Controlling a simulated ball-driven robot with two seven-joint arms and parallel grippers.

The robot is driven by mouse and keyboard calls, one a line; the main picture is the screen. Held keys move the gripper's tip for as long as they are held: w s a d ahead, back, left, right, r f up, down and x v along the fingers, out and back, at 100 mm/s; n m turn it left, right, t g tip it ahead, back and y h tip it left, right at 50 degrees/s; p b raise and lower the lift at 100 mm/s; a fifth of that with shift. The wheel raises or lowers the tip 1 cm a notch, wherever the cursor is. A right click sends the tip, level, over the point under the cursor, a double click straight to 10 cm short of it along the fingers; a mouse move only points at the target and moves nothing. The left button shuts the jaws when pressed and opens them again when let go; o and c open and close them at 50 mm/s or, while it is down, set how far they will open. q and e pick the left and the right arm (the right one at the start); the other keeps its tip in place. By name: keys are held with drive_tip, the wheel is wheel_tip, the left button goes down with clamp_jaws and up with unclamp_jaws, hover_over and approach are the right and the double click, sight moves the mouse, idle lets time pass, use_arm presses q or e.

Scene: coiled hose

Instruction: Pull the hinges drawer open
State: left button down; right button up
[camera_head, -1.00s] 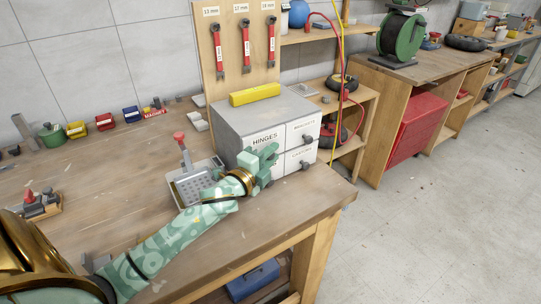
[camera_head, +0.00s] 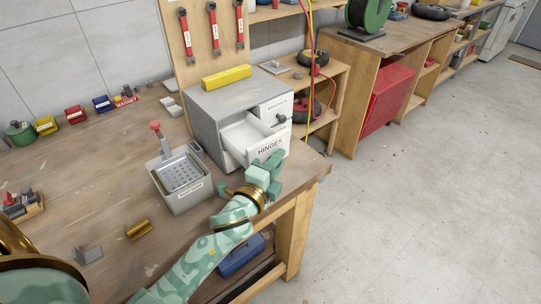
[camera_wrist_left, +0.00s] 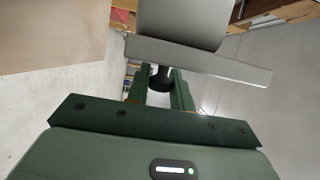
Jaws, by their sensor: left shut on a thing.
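The hinges drawer (camera_head: 263,144) is the upper left drawer of the grey cabinet (camera_head: 212,105). It is pulled well out, and its white tray looks empty. My left gripper (camera_head: 272,163) is at the drawer's front. In the left wrist view, my left gripper (camera_wrist_left: 160,88) is shut on the dark drawer knob (camera_wrist_left: 160,77), with the drawer's front panel (camera_wrist_left: 205,62) just beyond the fingers. In the head view the knob is hidden by the gripper. My right gripper is not in view.
A strainer basin (camera_head: 182,178) stands on the bench left of my left arm. A yellow block (camera_head: 226,77) lies on top of the cabinet. A small brass piece (camera_head: 139,229) lies on the bench. The bench's right edge (camera_head: 318,172) is close to the gripper, with open floor beyond.

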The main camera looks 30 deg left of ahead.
use_arm(q)
drive_tip(key=shift+f, duration=0.1)
drive_tip(key=c, duration=1.3)
unclamp_jaws()
drive_tip(key=shift+a, duration=0.1)
drive_tip(key=shift+o, duration=0.2)
drive_tip(key=s, duration=1.6)
drive_tip(key=shift+s, duration=0.15)
